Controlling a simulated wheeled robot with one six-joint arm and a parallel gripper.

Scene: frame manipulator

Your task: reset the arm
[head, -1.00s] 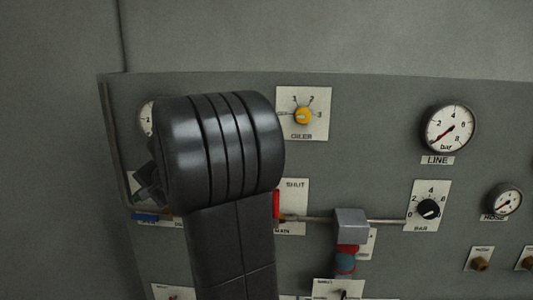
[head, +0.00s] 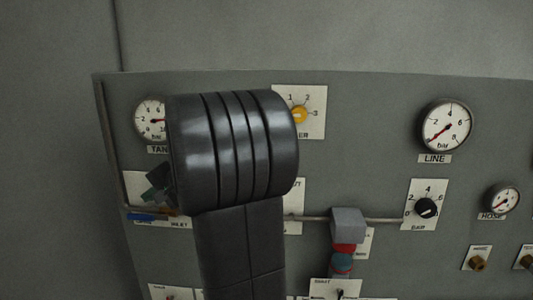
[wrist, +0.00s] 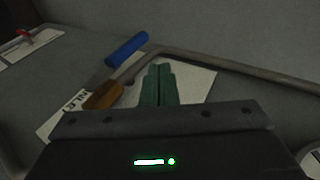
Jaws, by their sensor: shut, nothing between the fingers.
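My gripper (wrist: 158,84) is shut and empty in the wrist view, its two green fingers together in front of a white label plate. In the head view my dark arm link covers the panel's left-centre, and the gripper (head: 157,184) shows only partly at the link's left edge. A valve with a blue handle (wrist: 127,49) and a brass body (wrist: 103,95) lies just left of the fingertips in the wrist view. The blue handle (head: 147,217) is also visible low on the left in the head view. I cannot tell whether the fingers touch the panel.
The grey panel (head: 370,110) carries a TANK gauge (head: 151,119), a yellow knob (head: 299,115), a LINE gauge (head: 445,126), a black knob (head: 426,208) and a HOSE gauge (head: 501,199). A grey pipe (wrist: 240,66) runs close beyond the fingers. The wall above the panel is bare.

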